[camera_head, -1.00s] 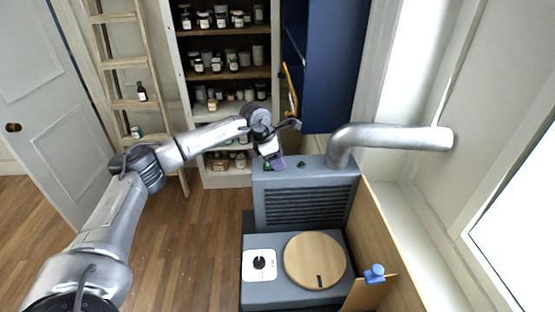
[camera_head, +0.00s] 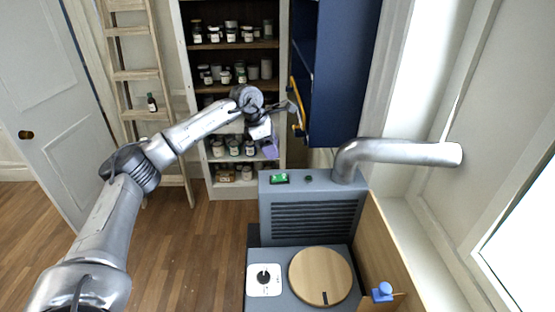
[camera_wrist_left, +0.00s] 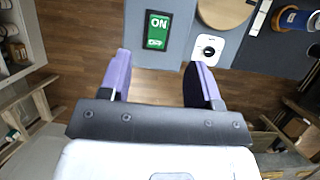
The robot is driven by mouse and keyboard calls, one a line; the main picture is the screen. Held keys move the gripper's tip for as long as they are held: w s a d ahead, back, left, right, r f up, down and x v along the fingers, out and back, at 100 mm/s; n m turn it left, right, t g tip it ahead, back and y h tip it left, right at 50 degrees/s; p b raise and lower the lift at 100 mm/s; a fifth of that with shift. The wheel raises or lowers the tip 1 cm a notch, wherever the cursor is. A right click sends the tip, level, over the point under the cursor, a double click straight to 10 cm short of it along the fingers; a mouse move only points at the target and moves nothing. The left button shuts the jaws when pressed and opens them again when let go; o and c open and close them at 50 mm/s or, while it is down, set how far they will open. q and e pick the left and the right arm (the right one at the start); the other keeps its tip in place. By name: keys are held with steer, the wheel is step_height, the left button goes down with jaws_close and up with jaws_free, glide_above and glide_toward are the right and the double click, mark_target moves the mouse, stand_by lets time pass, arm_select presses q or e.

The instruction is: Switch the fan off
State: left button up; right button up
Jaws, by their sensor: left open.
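The fan unit is a grey box (camera_head: 311,195) with a dark louvred front and a metal duct. On its top is a green switch (camera_head: 279,178). In the left wrist view the switch (camera_wrist_left: 158,30) shows a white "ON" on green, with a smaller marking below it. My left gripper (camera_head: 270,148) has purple fingers and is open and empty. It is above and behind the switch in the head view, apart from it. In the left wrist view the switch lies beyond the gap between the fingertips (camera_wrist_left: 158,64). My right gripper is out of view.
A metal duct (camera_head: 400,152) runs from the box to the right wall. In front are a round wooden lid (camera_head: 321,272) and a white dial plate (camera_head: 264,280). A jar shelf (camera_head: 233,93) and blue cabinet door (camera_head: 338,80) stand behind.

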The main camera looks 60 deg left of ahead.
arm_select(q)
steer(key=shift+v, duration=1.6)
